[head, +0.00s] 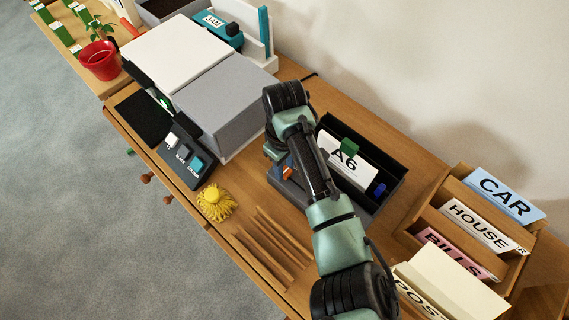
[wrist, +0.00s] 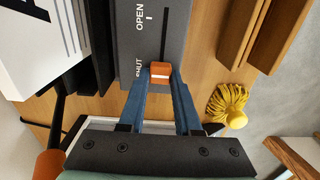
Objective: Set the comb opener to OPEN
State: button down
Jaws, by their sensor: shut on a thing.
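The comb opener is a dark grey block (wrist: 152,40) in the wrist view, with OPEN lettered toward the top and SHUT lower down. Its orange knob (wrist: 160,69), with a white line, sits beside SHUT. The blue fingers of my gripper (wrist: 160,78) are shut on the knob, one on each side. In the head view the comb opener (head: 293,194) is partly hidden by my arm. A bit of the orange knob (head: 289,167) shows beside my gripper (head: 281,160).
A black tray (head: 395,190) with an A6 card (head: 347,165) stands right of the comb opener. A grey-topped machine (head: 222,98) stands to its left. A yellow tasselled thing (head: 216,202) and wooden strips (head: 268,240) lie in front. A lettered wooden sorter (head: 425,213) is at right.

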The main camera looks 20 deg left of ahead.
jog(key=shift+r, duration=0.1)
jog(key=d+p, duration=0.1)
jog(key=s+d+p, duration=0.1)
jog(key=d+p, duration=0.1)
jog(key=s+d+p, duration=0.1)
jog(key=d, duration=0.1)
jog(key=shift+d+r+p, duration=0.1)
jog(key=shift+r+p, duration=0.05)
jog(key=shift+p, duration=0.15)
jog(key=shift+s+d+f, duration=0.1)
jog(key=shift+d+f, duration=0.15)
jog(key=shift+d, duration=0.2)
jog(key=c, duration=0.6)
grip_release()
jog(key=shift+r, duration=0.1)
jog(key=shift+r, duration=0.3)
notch_tip(320, 180, up, 12)
jog(key=shift+p, duration=0.35)
